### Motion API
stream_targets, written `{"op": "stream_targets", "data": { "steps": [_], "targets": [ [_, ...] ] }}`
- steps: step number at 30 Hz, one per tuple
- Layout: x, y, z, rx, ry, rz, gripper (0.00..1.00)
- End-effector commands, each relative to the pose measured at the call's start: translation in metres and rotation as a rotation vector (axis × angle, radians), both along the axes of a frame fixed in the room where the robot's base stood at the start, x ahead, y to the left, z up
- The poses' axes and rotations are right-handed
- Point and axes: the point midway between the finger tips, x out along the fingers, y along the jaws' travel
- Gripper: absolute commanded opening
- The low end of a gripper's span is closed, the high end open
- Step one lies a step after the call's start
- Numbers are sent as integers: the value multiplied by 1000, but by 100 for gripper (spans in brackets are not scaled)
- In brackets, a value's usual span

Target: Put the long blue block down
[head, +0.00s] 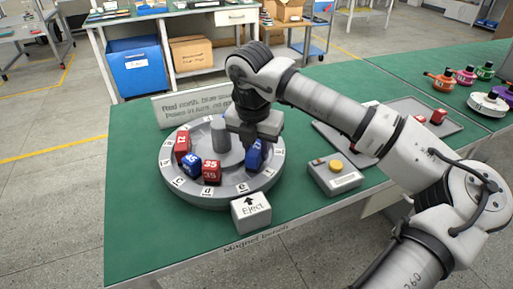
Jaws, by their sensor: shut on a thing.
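The long blue block (254,156) is under my gripper (252,137), at the right side of the round grey turntable (217,199) with lettered slots. My gripper points down and is shut on the block. The fingers hide its upper part. I cannot tell whether its bottom touches the turntable. Another blue block (192,166) sits on the left part of the turntable, between a red block (182,146) and a red block marked 35 (211,171).
A grey post (219,138) stands at the turntable's centre. An eject box (251,212) is at its front edge. A grey tray (447,128) with red blocks lies behind my arm. A sign (187,108) stands at the back.

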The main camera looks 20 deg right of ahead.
Motion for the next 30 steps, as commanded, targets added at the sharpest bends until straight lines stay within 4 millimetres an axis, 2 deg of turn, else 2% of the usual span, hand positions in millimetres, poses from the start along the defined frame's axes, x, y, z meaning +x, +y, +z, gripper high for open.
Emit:
{"op": "stream_targets", "data": {
  "steps": [1,5,17,20,30],
  "targets": [
    [0,0,-1,0,0,0,31],
    [0,0,0,0,0,0,48],
    [0,0,6,0,0,0,49],
    [-1,1,19,-3,-2,-1,49],
    [-9,8,91,-3,-2,-2,49]
  ]
}}
